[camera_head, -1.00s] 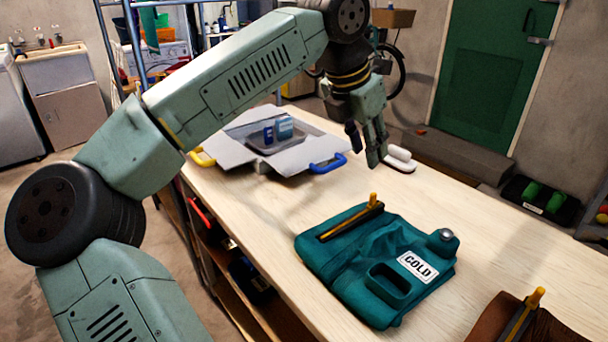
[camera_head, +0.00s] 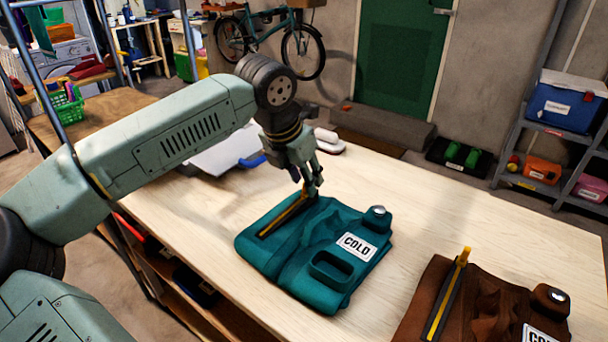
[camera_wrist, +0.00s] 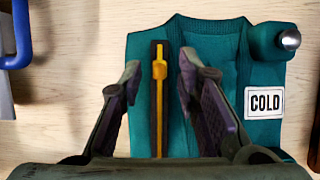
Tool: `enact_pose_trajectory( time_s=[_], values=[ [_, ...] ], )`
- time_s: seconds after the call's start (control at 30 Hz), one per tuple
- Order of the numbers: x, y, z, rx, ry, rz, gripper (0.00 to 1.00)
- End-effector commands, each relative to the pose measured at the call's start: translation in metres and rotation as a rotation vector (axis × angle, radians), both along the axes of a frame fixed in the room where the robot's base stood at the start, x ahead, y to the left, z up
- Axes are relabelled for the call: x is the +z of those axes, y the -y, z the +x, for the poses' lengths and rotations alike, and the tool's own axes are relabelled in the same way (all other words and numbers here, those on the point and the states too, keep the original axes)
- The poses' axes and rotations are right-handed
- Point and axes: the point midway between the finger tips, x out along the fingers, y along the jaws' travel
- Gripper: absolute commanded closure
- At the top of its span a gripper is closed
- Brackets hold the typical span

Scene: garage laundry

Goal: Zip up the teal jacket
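The teal jacket (camera_head: 292,272) lies folded flat on the pale wooden table, with a white COLD label (camera_head: 356,246) and a grey metal knob at one corner. Its dark zip track (camera_head: 280,221) carries a yellow line. The yellow zip pull (camera_wrist: 160,69) stands near the track's upper end in the wrist view. My gripper (camera_head: 312,192) is over that end of the track. In the wrist view its fingers (camera_wrist: 160,63) are apart, one on each side of the pull, with gaps visible. The gripper largely hides the pull in the head view.
A white object (camera_head: 328,139) lies at the table's far edge.

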Motion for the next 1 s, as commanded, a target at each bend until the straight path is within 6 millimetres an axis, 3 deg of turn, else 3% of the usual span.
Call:
enact_pose_trajectory(
  time_s=[0.37, 0.83, 1.0],
  values=[
    [-0.0076, 0.0017, 0.0023, 0.000, 0.001, 0.001, 0.70],
    [-0.0072, 0.0015, 0.0022, 0.000, 0.001, 0.001, 1.00],
    [-0.0072, 0.0014, 0.0023, 0.000, 0.001, 0.001, 1.00]
  ],
)
